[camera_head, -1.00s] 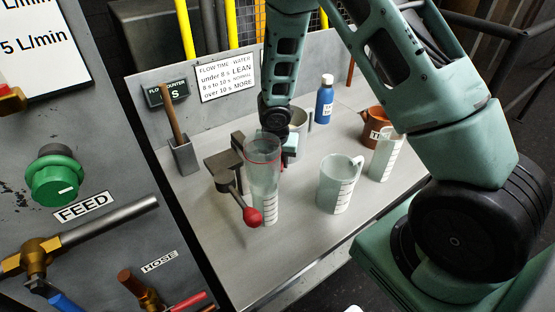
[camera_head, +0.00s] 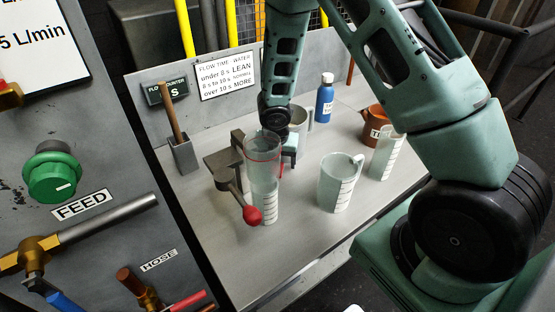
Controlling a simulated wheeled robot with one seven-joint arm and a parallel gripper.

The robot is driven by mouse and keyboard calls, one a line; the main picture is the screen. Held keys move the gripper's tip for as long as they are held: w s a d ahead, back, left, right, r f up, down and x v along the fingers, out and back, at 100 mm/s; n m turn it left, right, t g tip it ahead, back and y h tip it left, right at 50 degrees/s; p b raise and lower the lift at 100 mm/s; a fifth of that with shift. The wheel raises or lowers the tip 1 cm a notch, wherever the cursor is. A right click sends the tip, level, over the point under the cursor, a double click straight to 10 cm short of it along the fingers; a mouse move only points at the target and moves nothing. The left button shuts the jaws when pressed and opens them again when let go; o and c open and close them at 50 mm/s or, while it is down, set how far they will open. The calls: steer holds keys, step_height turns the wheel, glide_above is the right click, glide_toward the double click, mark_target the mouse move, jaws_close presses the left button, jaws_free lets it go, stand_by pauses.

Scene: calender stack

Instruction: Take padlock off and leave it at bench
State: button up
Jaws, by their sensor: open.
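I cannot make out a padlock in this view. The grey bench (camera_head: 300,235) stands in the middle with a low back wall. My gripper (camera_head: 288,160) is over the bench, pointing down behind a clear cylinder with a red ring (camera_head: 262,152). It is open, and the cylinder partly hides it. I see nothing held between its fingers, and I cannot tell whether it touches the bench or the cylinder.
A bracket with a red-knobbed lever (camera_head: 252,214) stands by the cylinder. A measuring jug (camera_head: 337,185), a clear beaker (camera_head: 387,158), a brown pot (camera_head: 375,125) and a blue bottle (camera_head: 325,100) stand to the right. The panel's green FEED knob (camera_head: 52,175) and pipes are left.

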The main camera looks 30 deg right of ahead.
stand_by(0.5)
steer(key=shift+p+v, duration=2.85)
steer(key=shift+v, duration=0.65)
